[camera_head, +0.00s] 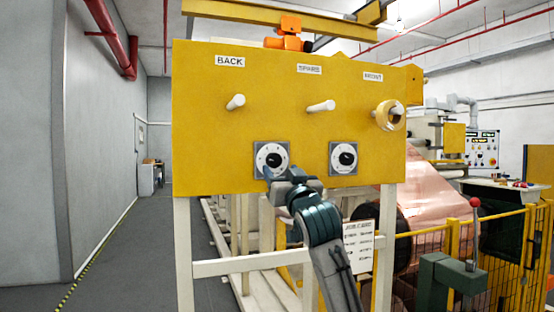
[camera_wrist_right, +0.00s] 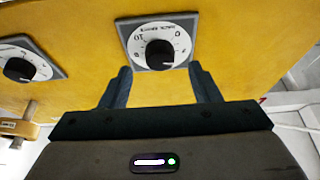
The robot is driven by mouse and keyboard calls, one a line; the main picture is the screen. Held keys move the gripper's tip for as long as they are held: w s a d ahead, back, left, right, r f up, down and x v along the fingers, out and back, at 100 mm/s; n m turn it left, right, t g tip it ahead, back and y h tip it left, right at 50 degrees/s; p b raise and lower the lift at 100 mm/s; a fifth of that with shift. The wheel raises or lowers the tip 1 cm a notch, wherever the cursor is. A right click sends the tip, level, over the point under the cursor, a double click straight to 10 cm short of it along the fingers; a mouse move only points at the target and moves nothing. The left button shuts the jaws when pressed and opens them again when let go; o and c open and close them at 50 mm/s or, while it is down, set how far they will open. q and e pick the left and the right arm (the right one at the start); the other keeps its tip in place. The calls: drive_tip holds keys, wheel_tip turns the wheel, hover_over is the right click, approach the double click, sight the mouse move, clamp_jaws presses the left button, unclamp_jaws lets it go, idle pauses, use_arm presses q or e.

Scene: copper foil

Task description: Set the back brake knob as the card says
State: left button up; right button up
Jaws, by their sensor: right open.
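The back brake knob (camera_head: 271,159) is a black knob on a white round dial with a grey square plate, at the lower left of the yellow panel (camera_head: 215,150). In the right wrist view the knob (camera_wrist_right: 160,53) appears upside down on its numbered dial; I cannot read its setting. My right gripper (camera_head: 275,174) is open and empty just in front of and below this dial. In the wrist view its fingers (camera_wrist_right: 159,78) stand apart below the knob, not around it. The job card (camera_head: 358,246) hangs below the panel; its lines are too small to read. My left gripper is out of view.
A second dial (camera_head: 344,158) sits to the right. Pegs stick out above under the labels BACK (camera_head: 230,62), a middle label and a right label; the right peg carries a yellow ring (camera_head: 390,115). A red-knobbed lever (camera_head: 474,204) and yellow fence stand at right.

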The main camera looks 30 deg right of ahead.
sight(276, 163)
drive_tip(key=p+x, duration=0.1)
drive_tip(key=x, duration=0.1)
drive_tip(key=shift+w+r, duration=0.2)
drive_tip(key=shift+w, duration=0.1)
drive_tip(key=shift+w+d+r, duration=0.1)
drive_tip(key=shift+w+d, duration=0.1)
drive_tip(key=shift+w, duration=0.4)
drive_tip(key=c, duration=1)
